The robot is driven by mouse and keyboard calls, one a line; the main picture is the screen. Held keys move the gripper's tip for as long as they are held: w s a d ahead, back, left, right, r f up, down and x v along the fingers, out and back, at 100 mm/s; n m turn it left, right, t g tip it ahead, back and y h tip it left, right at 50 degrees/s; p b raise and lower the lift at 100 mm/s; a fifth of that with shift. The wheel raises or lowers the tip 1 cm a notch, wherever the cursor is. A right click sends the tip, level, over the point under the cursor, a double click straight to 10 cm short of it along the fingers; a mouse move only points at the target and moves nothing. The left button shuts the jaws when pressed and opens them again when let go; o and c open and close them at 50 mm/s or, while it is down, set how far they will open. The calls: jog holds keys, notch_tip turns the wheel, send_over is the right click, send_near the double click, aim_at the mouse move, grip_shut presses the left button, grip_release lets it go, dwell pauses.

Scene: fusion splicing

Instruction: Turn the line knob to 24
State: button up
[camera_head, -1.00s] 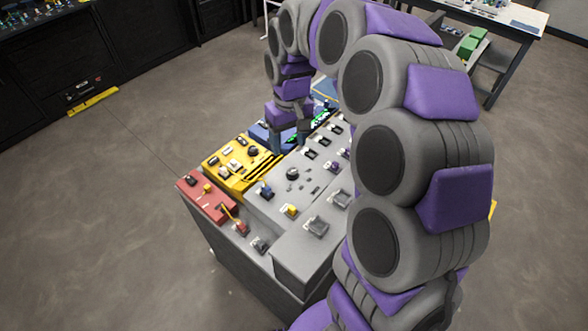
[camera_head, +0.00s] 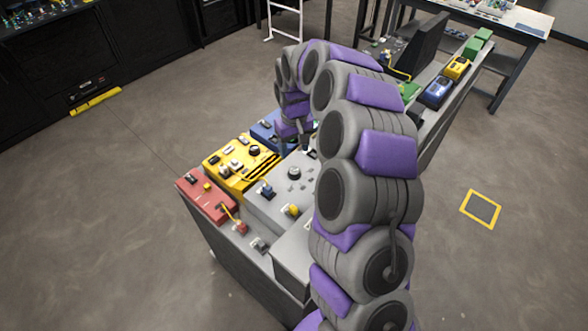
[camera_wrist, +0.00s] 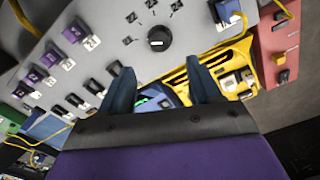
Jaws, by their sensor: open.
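The round black knob (camera_wrist: 158,39) with a white pointer mark sits on the grey panel (camera_wrist: 195,25) in the wrist view, beyond my fingertips. In the head view a dark round knob (camera_head: 294,173) stands on the grey panel. My gripper (camera_wrist: 160,78) is open and empty, its two blue-grey fingers apart and pointing toward the panel. The knob lies past the gap between them, and they do not touch it. In the head view my gripper (camera_head: 296,148) is partly hidden by my arm, above the far part of the panel.
A yellow box (camera_head: 240,165) and a red box (camera_head: 207,197) with switches adjoin the grey panel. A blue box (camera_head: 270,132) lies behind. Purple and black switches (camera_wrist: 48,78) line one side. Yellow cables run along the edges.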

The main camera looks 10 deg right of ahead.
aim_at(294, 170)
notch_tip(294, 170, down, 10)
jog(key=shift+r+b, duration=0.2)
jog(key=shift+b, duration=0.7)
jog(key=c, duration=1)
jog(key=shift+c, duration=0.2)
